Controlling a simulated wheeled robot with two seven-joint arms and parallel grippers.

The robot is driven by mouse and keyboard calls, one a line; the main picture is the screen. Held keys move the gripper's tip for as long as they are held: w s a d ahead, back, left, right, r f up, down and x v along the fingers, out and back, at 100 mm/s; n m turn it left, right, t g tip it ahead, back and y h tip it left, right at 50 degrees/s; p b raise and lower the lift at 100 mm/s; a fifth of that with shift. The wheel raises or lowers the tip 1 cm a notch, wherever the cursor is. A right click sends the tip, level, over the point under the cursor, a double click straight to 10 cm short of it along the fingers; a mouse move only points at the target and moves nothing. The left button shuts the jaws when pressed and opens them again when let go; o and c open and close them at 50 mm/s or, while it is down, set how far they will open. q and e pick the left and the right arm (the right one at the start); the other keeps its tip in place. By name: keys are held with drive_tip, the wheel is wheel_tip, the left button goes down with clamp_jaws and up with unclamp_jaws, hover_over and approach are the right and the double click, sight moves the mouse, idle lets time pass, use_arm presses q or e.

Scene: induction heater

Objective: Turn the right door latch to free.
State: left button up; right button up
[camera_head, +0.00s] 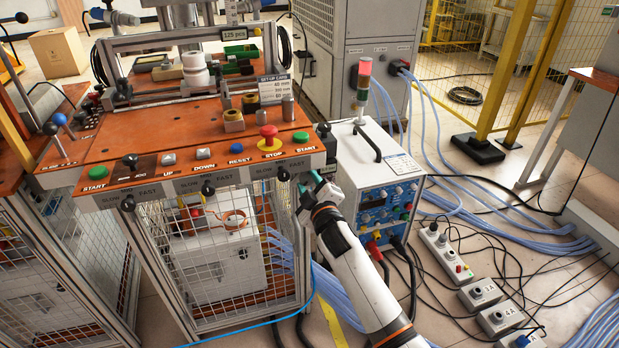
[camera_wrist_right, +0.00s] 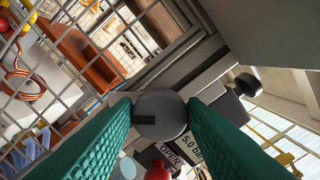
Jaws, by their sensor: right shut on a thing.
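The right door latch (camera_wrist_right: 160,115) is a round dark grey knob with a short dark slot mark, seen between my fingertips in the right wrist view. My right gripper (camera_wrist_right: 160,117) has its two green ribbed fingers on either side of the latch and is shut on it. In the head view my right gripper (camera_head: 312,188) is at the right front post of the machine, just under the panel, and hides the latch. The mesh door (camera_head: 215,262) stands left of it and looks closed. My left gripper is not in view.
The control panel (camera_head: 200,182) with coloured buttons overhangs the mesh door. A white power unit (camera_head: 385,200) with a red-topped signal lamp (camera_head: 363,82) stands close right of my gripper. A copper coil (camera_head: 236,219) shows behind the mesh. Blue hoses and cables cover the floor at right.

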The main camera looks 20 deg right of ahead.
drive_tip(key=n+p, duration=0.1)
drive_tip(key=n, duration=0.2)
drive_tip(key=shift+n, duration=0.4)
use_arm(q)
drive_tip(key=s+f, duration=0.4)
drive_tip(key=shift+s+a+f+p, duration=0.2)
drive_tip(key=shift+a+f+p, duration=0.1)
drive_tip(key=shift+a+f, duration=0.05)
use_arm(e)
drive_tip(key=shift+f+n, duration=0.15)
drive_tip(key=shift+n, duration=1.75)
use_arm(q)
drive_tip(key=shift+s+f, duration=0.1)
use_arm(e)
drive_tip(key=o, duration=1)
drive_tip(key=shift+c, duration=0.2)
